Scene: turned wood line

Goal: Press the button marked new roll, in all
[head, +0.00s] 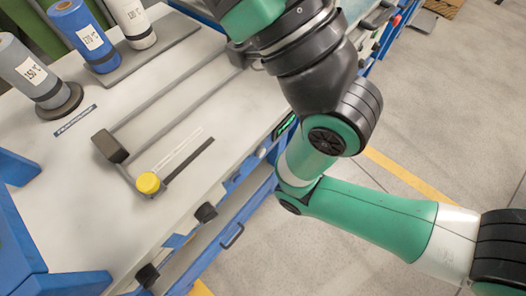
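A yellow round knob or button (148,183) sits on the pale worktop at the near end of a grey bar frame. I cannot read any marking on it. A small dark label strip (75,120) lies on the worktop near the grey roll; its text is too small to read. No button legibly marked new roll shows. A green and black arm of mine crosses the right half of the head view and hides part of the table's right side. Neither gripper's fingers can be made out in this view.
Rolls stand at the back left: a grey roll (38,75), a blue roll (86,38) and a white roll (133,18). A dark block (110,146) sits on the bar frame. Blue structures (40,245) stand at the left.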

